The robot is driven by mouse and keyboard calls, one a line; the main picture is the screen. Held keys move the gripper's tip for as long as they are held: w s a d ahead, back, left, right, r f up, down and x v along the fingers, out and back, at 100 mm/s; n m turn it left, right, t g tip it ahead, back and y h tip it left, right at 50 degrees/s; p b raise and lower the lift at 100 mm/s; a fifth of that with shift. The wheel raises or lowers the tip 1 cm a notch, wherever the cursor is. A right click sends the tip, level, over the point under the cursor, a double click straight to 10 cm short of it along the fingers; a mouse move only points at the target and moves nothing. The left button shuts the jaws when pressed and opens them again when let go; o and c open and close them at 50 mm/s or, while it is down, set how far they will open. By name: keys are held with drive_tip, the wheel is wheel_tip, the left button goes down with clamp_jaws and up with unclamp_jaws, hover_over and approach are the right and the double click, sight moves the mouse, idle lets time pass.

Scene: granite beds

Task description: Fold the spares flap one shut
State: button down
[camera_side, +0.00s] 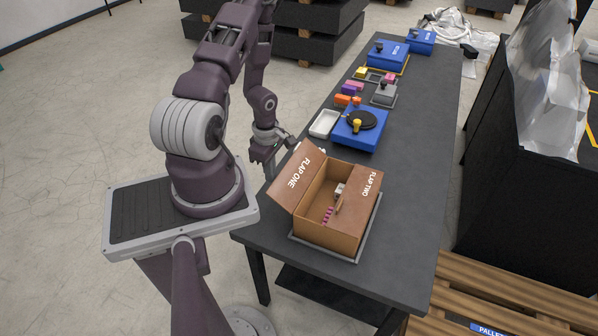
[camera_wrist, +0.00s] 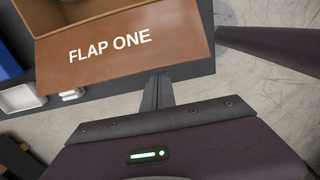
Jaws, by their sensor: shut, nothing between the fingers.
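The brown cardboard spares box (camera_side: 325,238) stands open on the dark table. Flap one (camera_side: 297,180) is open, tilted up and outward on the box's left side, towards my arm. Its lettered face also fills the upper part of the wrist view (camera_wrist: 125,45). Flap two (camera_side: 369,182) is on the right side, also leaving the box top open. A pink ribbed piece (camera_side: 328,215) and a pale piece (camera_side: 340,189) lie inside. My gripper (camera_side: 266,165) is shut and empty, just beyond the table's left edge, behind and left of flap one, apart from it. Its fingertips are small and unclear.
A grey tray rim (camera_side: 352,259) surrounds the box base. A white tray (camera_side: 323,124) and a blue unit with a black disc (camera_side: 358,130) stand behind the box. Coloured blocks and blue cases (camera_side: 388,54) lie farther back. The table's right side is clear.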

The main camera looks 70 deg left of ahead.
sight(279, 176)
drive_tip(key=shift+d, duration=0.1)
idle(0.3)
drive_tip(key=shift+w+d, duration=0.25)
drive_tip(key=shift+w, duration=0.1)
drive_tip(key=shift+w+d+r, duration=0.55)
drive_tip(key=shift+d+r, duration=0.05)
drive_tip(key=shift+r, duration=0.15)
